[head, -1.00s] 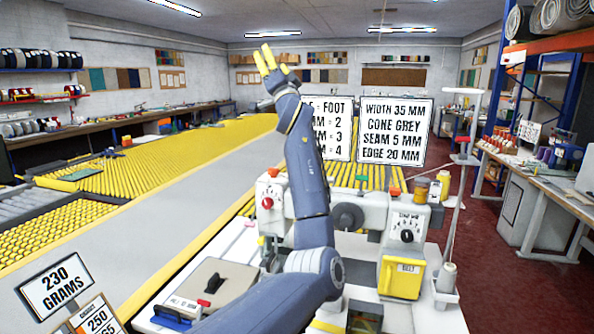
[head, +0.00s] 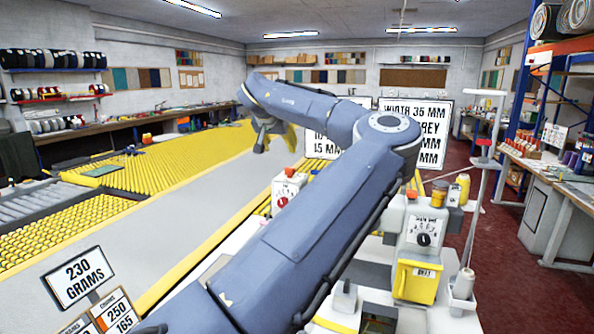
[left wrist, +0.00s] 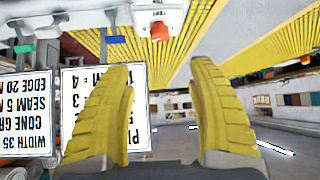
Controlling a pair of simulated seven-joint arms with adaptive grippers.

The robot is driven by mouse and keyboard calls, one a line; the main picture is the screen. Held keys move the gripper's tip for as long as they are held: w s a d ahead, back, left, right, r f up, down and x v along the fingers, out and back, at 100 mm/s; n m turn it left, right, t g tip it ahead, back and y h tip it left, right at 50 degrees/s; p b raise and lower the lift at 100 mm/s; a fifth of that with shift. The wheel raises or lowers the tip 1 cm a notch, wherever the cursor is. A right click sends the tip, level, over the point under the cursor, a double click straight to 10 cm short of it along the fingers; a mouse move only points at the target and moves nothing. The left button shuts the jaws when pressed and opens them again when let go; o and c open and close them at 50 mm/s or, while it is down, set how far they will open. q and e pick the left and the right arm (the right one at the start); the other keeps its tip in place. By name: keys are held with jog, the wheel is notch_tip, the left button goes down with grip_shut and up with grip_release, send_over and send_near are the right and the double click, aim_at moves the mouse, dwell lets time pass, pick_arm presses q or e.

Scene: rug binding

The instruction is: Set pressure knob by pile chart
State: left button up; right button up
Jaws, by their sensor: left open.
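The pile chart (head: 318,147) stands behind the machine, mostly covered by my left arm; "15 MM" shows. In the left wrist view the chart (left wrist: 138,110) is upside down and partly behind a finger. A white unit with a red knob (head: 283,201) and scale stands left of my arm. A black dial knob (head: 424,239) sits on the right white unit under a curved scale. Which is the pressure knob I cannot tell. My left gripper (head: 275,138) is open and empty, above and apart from the red-knob unit. My right gripper is out of view.
A second sign (head: 432,108) reads width, seam and edge values, partly covered. A yellow bin (head: 416,281) hangs below the black dial. A thread stand (head: 480,190) rises at right. A "230 GRAMS" sign (head: 78,277) stands front left. The grey table strip (head: 150,235) is clear.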

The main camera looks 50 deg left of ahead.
aim_at(290, 168)
pick_arm(q)
jog(key=x, duration=1.7)
jog(key=shift+f, duration=0.1)
jog(key=shift+c, duration=0.2)
jog(key=c, duration=1.2)
